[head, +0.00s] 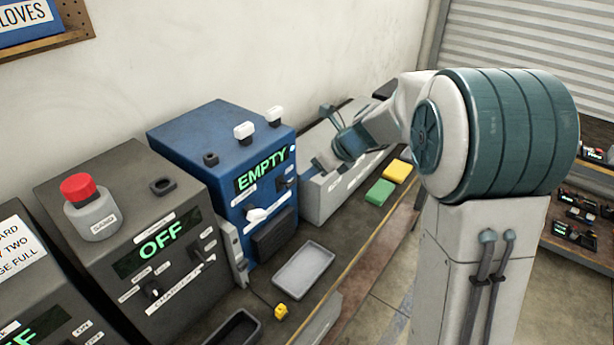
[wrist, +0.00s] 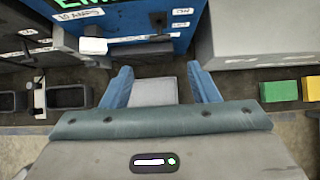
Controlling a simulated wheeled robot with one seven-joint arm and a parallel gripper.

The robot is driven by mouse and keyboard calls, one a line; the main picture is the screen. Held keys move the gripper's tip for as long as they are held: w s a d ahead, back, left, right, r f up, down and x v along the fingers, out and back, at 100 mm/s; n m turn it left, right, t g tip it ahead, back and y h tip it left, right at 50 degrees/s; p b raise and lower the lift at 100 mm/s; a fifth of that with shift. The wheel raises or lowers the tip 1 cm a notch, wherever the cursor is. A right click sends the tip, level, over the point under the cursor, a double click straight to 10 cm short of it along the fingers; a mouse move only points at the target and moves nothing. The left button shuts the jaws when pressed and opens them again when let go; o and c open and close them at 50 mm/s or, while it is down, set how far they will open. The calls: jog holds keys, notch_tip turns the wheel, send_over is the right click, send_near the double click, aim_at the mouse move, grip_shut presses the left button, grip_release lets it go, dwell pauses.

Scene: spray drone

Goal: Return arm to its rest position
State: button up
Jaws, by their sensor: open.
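My gripper (head: 326,138) is at the end of my arm, which reaches in from the right in the head view. It is raised over the bench, in front of a long grey box (head: 330,190). In the wrist view the two blue fingers of my gripper (wrist: 163,88) stand apart. Nothing is held between them; a light grey tray (wrist: 154,92) on the bench shows beyond the gap. The same tray lies on the bench in the head view (head: 303,270). My upper arm and elbow hide part of the right side.
A blue machine (head: 215,160) reads EMPTY. A dark machine (head: 120,200) beside it reads OFF and carries a red button (head: 76,187). Green (head: 380,192) and yellow (head: 398,171) blocks lie near the bench edge. Shelves (head: 580,240) stand at right; floor between is open.

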jog(key=shift+v, duration=0.95)
jog(key=shift+s, duration=0.1)
